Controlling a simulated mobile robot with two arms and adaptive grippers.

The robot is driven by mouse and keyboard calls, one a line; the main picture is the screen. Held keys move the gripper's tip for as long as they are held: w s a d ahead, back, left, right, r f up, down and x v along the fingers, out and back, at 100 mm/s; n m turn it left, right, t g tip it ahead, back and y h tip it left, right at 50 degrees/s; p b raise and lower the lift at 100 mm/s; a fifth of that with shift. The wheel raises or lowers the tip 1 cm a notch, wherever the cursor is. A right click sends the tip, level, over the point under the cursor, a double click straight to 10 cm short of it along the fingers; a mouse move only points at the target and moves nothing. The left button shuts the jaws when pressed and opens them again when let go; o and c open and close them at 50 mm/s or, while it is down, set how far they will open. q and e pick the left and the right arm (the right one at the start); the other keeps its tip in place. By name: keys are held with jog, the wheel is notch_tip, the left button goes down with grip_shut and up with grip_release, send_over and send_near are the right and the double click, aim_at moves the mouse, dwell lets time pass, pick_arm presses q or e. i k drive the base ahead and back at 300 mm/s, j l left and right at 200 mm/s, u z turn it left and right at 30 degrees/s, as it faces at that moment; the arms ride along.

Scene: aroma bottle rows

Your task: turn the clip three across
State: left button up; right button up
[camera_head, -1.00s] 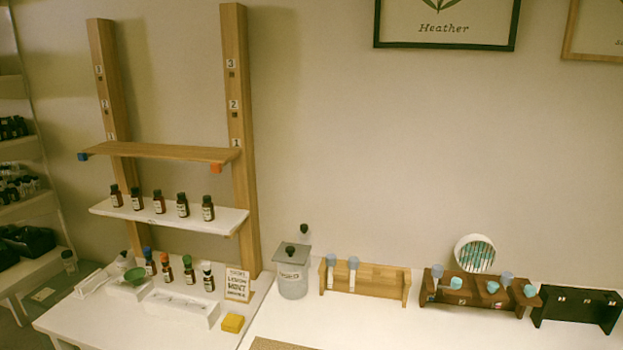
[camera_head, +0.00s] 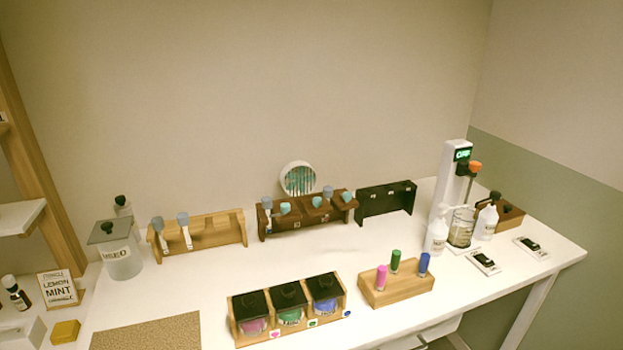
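No part is plainly labelled as the clip, so I cannot tell which one it is. A dark brown rack (camera_head: 305,224) stands at the back middle of the white table. It carries several small teal and grey-blue tipped pieces, among them a teal piece (camera_head: 285,208); their exact turn is too small to tell. A light wood rack (camera_head: 216,235) to its left holds two grey-topped pieces (camera_head: 184,219) at its left end. A black rack (camera_head: 385,206) to its right has small pale marks. Neither of my grippers is in view.
Three black-lidded jars in a wooden holder (camera_head: 287,327) stand in front, beside a block (camera_head: 397,292) with pink, green and blue vials. A dispenser (camera_head: 452,172), bottles and a beaker (camera_head: 461,228) stand right. The middle is largely clear.

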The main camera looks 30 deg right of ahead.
aim_at(348, 196)
jog(key=z, duration=1.1)
jog(key=i+l+z, duration=0.15)
jog(key=l+z, duration=0.2)
jog(key=l, duration=0.15)
